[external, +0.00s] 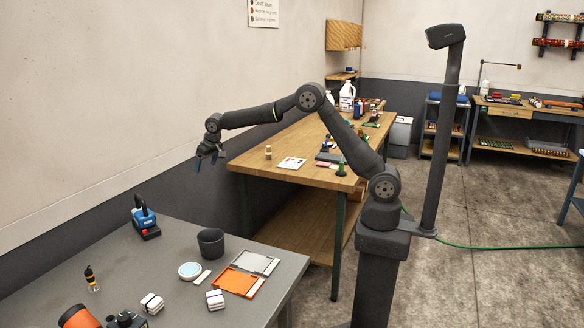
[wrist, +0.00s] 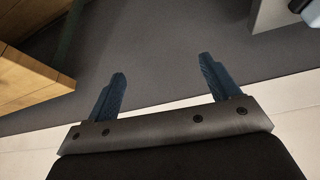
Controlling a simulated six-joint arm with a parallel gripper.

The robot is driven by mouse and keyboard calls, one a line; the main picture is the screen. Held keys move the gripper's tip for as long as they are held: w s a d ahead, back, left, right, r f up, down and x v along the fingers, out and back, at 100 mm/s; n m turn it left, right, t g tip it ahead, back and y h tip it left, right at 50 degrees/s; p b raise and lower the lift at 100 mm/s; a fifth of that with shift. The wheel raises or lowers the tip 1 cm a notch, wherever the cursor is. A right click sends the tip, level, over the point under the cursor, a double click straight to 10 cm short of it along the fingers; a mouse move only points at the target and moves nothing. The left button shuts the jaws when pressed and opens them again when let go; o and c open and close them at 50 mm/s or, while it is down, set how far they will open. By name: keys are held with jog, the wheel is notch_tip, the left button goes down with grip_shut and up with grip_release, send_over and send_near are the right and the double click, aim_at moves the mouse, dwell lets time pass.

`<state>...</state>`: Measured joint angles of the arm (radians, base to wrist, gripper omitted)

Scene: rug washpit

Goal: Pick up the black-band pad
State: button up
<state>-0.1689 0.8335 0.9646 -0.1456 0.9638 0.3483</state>
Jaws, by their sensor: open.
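Two small white banded pads lie on the grey table in the external view. One pad (external: 152,303) is left of the other pad (external: 215,299). The left one seems to have a darker band and the right one a purplish band, but they are too small to be sure which band is black. My gripper (external: 210,159) is open and empty, high above the far side of the grey table and well away from both pads. In the wrist view my gripper (wrist: 162,68) shows two blue fingers spread apart with nothing between them. No pad shows there.
The grey table (external: 185,240) also holds a dark cup (external: 211,242), a round light-blue dish (external: 190,271), an orange tray (external: 238,281), a grey tray (external: 256,262), a blue tool (external: 145,218), a small bottle (external: 91,279) and an orange-black tool (external: 78,316). A wooden bench (external: 262,160) stands behind.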

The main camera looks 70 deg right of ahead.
jog(key=shift+c, duration=0.6)
jog(key=m+g+y, duration=0.5)
jog(key=m, duration=1.2)
send_over(154, 297)
jog(key=d, duration=0.2)
jog(key=f, duration=0.8)
jog(key=shift+s+d+f, duration=0.1)
jog(key=shift+s+f, duration=0.15)
jog(key=shift+w+x, duration=0.15)
jog(key=shift+x, duration=1.15)
jog(key=shift+w+x, duration=0.15)
jog(key=shift+x, duration=1.2)
jog(key=shift+d, duration=0.1)
